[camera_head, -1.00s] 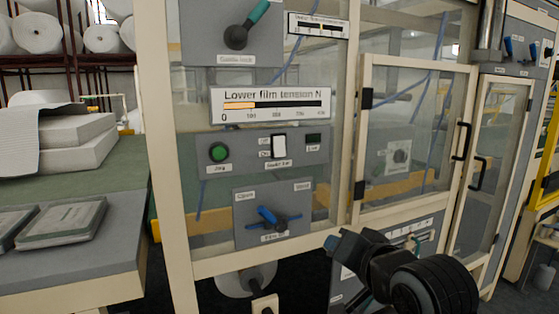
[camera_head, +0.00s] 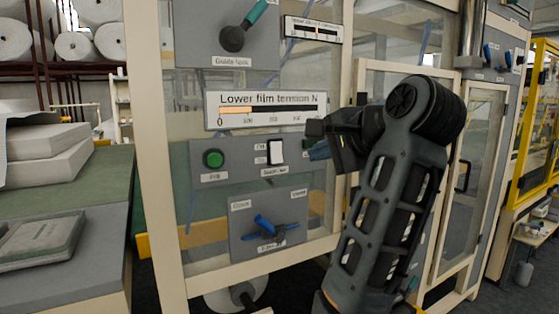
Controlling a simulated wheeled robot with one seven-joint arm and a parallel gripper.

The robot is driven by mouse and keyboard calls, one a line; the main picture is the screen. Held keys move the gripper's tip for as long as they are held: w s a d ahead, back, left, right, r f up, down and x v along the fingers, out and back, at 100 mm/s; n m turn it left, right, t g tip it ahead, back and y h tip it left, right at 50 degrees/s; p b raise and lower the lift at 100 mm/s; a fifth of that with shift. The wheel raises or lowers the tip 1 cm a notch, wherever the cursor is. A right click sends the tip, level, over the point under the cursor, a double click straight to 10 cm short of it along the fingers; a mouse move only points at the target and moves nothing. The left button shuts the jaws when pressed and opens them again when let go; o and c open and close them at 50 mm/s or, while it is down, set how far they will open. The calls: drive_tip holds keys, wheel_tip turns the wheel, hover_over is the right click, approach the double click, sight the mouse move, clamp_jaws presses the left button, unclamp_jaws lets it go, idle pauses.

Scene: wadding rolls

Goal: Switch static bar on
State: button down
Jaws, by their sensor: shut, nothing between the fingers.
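The static bar switch (camera_head: 276,152) is a white rocker on a grey panel (camera_head: 240,176) fixed to the machine's front. It has small labels on its left and a label below that is hard to read. The fingers look shut and empty. A gap shows between the tips and the rocker in the picture; depth is hard to judge. My wrist hides the right end of the panel.
A green button (camera_head: 213,159) is left of the rocker. A blue handle (camera_head: 265,227) sits on the panel below, and a teal-gripped lever (camera_head: 243,28) above. The tension gauge (camera_head: 262,108) is just over the switch panel. A table (camera_head: 95,180) stands at left.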

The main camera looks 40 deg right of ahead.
sight(278, 161)
drive_tip(key=shift+r, duration=0.3)
drive_tip(key=x, duration=0.9)
drive_tip(key=r+p+x, duration=0.1)
drive_tip(key=x, duration=0.3)
drive_tip(key=shift+w+d+f, duration=0.1)
drive_tip(key=shift+w, duration=0.5)
drive_tip(key=shift+w, duration=0.1)
drive_tip(key=shift+w+f, duration=0.1)
drive_tip(key=shift+w, duration=0.05)
drive_tip(key=shift+p, duration=0.3)
